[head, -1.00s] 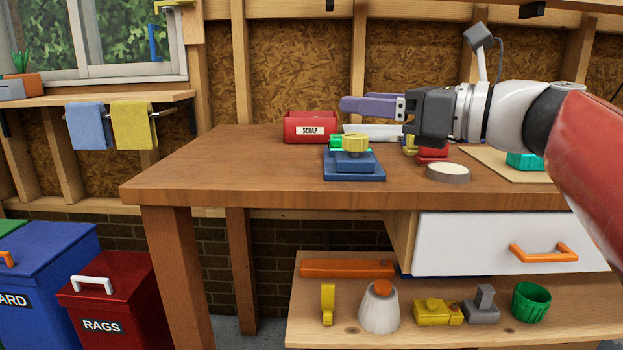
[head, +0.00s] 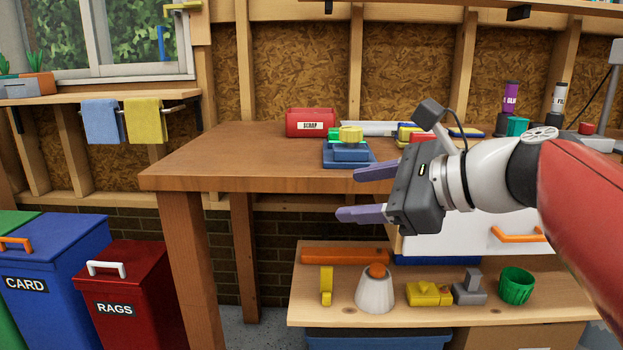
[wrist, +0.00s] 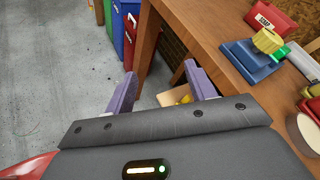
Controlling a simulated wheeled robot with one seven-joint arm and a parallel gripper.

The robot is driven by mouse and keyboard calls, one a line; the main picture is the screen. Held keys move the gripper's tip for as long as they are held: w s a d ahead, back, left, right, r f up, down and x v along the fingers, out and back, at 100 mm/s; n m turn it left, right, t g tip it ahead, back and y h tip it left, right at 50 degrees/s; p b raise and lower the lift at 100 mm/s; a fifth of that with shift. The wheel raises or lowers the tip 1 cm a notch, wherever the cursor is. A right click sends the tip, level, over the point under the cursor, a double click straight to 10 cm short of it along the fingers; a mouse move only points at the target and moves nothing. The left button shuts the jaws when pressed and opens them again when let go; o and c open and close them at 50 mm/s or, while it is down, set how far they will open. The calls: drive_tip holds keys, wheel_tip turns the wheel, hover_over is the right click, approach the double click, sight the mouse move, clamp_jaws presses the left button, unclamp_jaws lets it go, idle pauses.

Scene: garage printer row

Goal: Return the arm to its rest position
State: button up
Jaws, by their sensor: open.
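My gripper (head: 362,193) is open, with its two purple fingers apart and nothing between them. In the head view it is in front of the workbench (head: 235,166), its fingers pointing left, near the height of the bench's front edge. In the wrist view my gripper (wrist: 158,88) also shows empty, with the concrete floor and the bench leg beyond the fingers. My arm reaches in from the right side of the head view.
On the bench are a red SCRAP bin (head: 311,122) and a blue fixture (head: 349,154) holding yellow and green parts. A lower shelf (head: 330,312) holds several printed items. The CARD bin (head: 50,262) and RAGS bin (head: 125,290) stand at left. Floor (wrist: 50,70) left of the gripper is clear.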

drive_tip(key=s+d+f+n+g+h, duration=0.1)
drive_tip(key=s+d+f+n+h, duration=0.1)
drive_tip(key=f+n, duration=0.4)
drive_tip(key=s+d+f+n+g+h, duration=0.1)
drive_tip(key=s+d+f+n+h, duration=0.2)
drive_tip(key=f, duration=0.8)
drive_tip(key=s+d+f+n+h, duration=0.3)
drive_tip(key=s+f+n+h, duration=0.3)
drive_tip(key=s+f+n, duration=0.2)
drive_tip(key=f+n, duration=0.1)
drive_tip(key=n, duration=0.1)
drive_tip(key=shift+d+n+g, duration=0.15)
drive_tip(key=shift+n+g, duration=0.15)
drive_tip(key=shift+g, duration=0.1)
